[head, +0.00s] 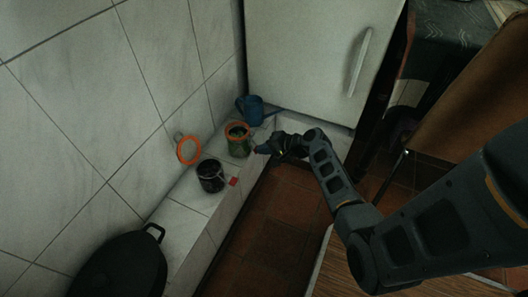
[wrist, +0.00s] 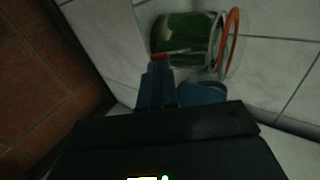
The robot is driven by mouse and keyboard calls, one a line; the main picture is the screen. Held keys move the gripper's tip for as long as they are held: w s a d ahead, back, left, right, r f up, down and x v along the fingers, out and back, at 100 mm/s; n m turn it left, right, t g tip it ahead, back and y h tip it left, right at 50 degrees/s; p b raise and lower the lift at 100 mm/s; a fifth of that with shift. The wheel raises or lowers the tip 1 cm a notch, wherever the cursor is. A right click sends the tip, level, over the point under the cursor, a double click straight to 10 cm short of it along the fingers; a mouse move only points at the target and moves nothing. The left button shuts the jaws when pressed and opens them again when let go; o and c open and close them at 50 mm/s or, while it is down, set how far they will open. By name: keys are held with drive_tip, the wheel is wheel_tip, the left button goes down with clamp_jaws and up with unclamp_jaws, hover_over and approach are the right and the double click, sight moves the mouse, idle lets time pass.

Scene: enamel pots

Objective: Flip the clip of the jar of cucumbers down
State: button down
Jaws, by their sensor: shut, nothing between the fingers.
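The jar of cucumbers (head: 238,146) is a glass jar with green contents and an orange ring at its top. It stands on the white tiled ledge. In the wrist view the jar (wrist: 182,33) appears sideways, its orange ring (wrist: 230,42) towards the right. My gripper (head: 263,149) is at the jar's right side in the head view. In the wrist view its blue fingertips (wrist: 159,68) are together and empty, close to the jar's side. A small red strip shows by the fingertips; I cannot tell if it is the clip, nor whether the fingertips touch the jar.
A dark jar (head: 211,177) stands nearer on the ledge, its orange-ringed lid (head: 189,150) open towards the wall. A white fridge (head: 315,60) is behind. A black pot (head: 122,268) is at lower left.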

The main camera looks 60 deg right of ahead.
drive_tip(key=shift+w+f+b, duration=0.1)
drive_tip(key=shift+f+b, duration=0.3)
drive_tip(key=shift+b, duration=0.15)
drive_tip(key=shift+r, duration=0.2)
drive_tip(key=shift+r+p, duration=0.65)
drive_tip(key=shift+p, duration=0.15)
